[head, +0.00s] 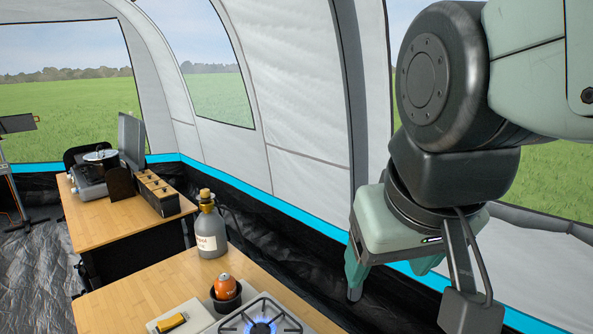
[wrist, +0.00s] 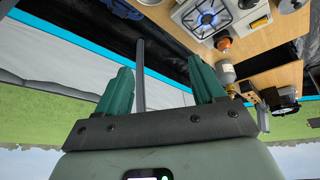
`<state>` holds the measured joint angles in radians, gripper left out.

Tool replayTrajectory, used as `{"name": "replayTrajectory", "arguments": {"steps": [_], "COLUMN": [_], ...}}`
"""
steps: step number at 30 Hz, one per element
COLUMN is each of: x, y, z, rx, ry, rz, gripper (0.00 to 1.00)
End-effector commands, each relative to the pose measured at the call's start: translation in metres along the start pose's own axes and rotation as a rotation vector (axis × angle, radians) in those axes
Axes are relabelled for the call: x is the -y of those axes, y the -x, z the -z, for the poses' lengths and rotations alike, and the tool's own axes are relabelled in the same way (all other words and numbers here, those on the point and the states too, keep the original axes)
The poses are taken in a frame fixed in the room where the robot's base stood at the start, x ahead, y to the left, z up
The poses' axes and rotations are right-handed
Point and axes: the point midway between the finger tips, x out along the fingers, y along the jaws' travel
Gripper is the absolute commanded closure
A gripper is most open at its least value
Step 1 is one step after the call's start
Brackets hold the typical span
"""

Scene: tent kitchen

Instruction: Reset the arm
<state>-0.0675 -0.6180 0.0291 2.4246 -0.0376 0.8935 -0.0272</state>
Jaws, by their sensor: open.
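My arm fills the right side of the head view. My gripper (head: 395,270) hangs there at the right of the near table, in front of the tent wall. In the wrist view my gripper (wrist: 163,85) shows its two green fingers spread apart. Nothing is between the fingers except a dark grey tent pole seen behind them. The gripper is open, empty and apart from the tables. In the head view part of the fingers is hidden behind the gripper body.
The near table (head: 150,293) bears a lit gas stove (head: 262,322), an orange canister (head: 225,287) in a dark cup and a grey bottle (head: 210,230). A yellow item (head: 172,322) lies left of the stove. A farther table (head: 105,215) holds a black box (head: 160,192) and a turntable-like device (head: 92,175).

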Motion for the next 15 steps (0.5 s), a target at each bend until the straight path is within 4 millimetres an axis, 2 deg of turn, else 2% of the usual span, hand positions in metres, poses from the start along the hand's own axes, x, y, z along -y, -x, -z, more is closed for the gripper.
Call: {"name": "replayTrajectory", "arguments": {"steps": [3, 6, 15], "x": [-0.006, -0.008, -0.009], "y": [0.007, 0.01, 0.01], "z": [-0.019, -0.027, -0.028], "rx": [-0.036, -0.048, -0.05], "ry": [-0.071, -0.099, -0.104], "rz": [0.005, 0.008, 0.009], "gripper": [0.31, 0.31, 0.31]}}
